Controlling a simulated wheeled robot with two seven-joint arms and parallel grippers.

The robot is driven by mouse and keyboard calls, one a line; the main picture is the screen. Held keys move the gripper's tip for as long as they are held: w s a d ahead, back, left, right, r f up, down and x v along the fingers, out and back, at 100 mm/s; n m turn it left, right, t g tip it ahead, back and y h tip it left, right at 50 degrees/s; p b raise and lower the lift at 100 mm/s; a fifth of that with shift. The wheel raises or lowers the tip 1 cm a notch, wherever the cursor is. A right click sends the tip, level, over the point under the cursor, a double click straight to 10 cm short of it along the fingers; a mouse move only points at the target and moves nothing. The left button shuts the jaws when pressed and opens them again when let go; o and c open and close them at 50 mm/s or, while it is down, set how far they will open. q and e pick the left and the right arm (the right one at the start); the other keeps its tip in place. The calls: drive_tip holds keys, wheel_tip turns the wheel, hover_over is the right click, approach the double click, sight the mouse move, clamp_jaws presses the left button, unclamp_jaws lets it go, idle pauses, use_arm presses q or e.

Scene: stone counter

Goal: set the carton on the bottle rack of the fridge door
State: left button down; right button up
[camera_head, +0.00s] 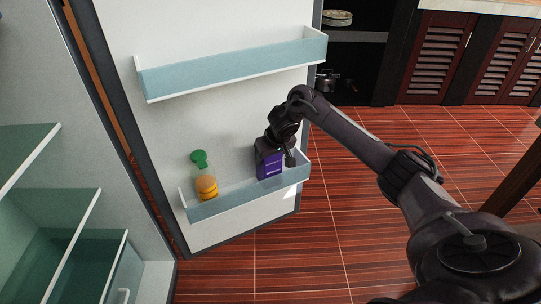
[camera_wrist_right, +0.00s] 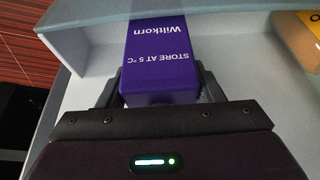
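The purple carton (camera_head: 268,163) is at the lower bottle rack (camera_head: 235,197) of the open fridge door, near the rack's right end. My right gripper (camera_head: 283,152) is around the carton's upper part. In the right wrist view the purple carton (camera_wrist_right: 160,62) sits between the two fingers of my right gripper (camera_wrist_right: 158,88), with its lower part reaching behind the rack's pale front wall (camera_wrist_right: 230,6). I cannot tell whether its base touches the rack floor. My left gripper is not in view.
An orange bottle with a green cap (camera_head: 205,183) stands in the same rack to the left. An upper door rack (camera_head: 240,68) is empty. Fridge shelves (camera_head: 60,205) are at left. The space between bottle and carton is free.

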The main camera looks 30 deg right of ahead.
drive_tip(key=o, duration=0.4)
drive_tip(key=shift+o, duration=0.2)
